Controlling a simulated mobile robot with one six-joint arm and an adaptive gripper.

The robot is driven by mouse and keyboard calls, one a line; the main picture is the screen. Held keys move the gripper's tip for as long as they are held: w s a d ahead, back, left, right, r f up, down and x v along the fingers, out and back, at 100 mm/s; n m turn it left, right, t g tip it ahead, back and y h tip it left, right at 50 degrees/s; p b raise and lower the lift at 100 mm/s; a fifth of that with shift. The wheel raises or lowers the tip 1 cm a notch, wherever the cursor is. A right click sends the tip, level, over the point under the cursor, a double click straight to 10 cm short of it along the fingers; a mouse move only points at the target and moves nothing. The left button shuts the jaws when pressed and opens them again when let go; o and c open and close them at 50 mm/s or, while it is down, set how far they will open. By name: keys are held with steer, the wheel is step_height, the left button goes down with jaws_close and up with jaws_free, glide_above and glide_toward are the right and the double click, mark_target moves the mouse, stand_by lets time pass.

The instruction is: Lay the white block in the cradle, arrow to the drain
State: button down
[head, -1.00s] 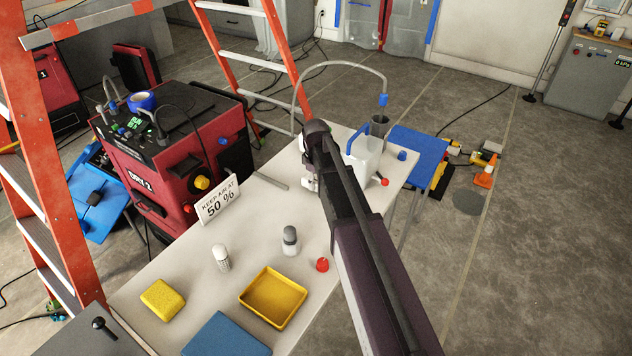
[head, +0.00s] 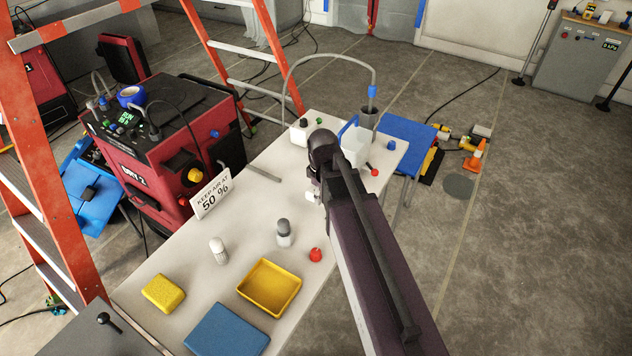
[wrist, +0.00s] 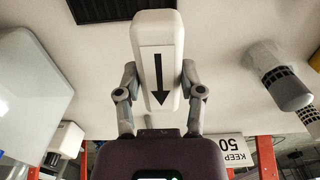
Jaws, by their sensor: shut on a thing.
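My gripper (wrist: 160,82) is shut on the white block (wrist: 158,30), with one grey finger on each side. A black arrow on the block points down the wrist picture, toward my palm. In the head view my gripper (head: 314,196) hangs at the arm's end over the table, mostly hidden by the arm, and the block cannot be made out clearly. A dark ribbed panel (wrist: 115,8) shows beyond the block in the wrist view; I cannot tell whether it is the cradle. I cannot identify the cradle or drain in the head view.
The white table (head: 240,210) holds a yellow tray (head: 270,288), a yellow sponge (head: 163,293), a blue pad (head: 228,332), two small canisters (head: 284,233), a red knob (head: 316,255) and a sign (head: 211,195).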

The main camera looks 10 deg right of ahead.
steer(key=shift+s+d+r, duration=0.1)
steer(key=shift+s+r, duration=0.05)
steer(key=shift+s, duration=1.05)
steer(key=shift+r+p, duration=0.65)
steer(key=shift+p, duration=0.1)
steer(key=shift+f, duration=0.1)
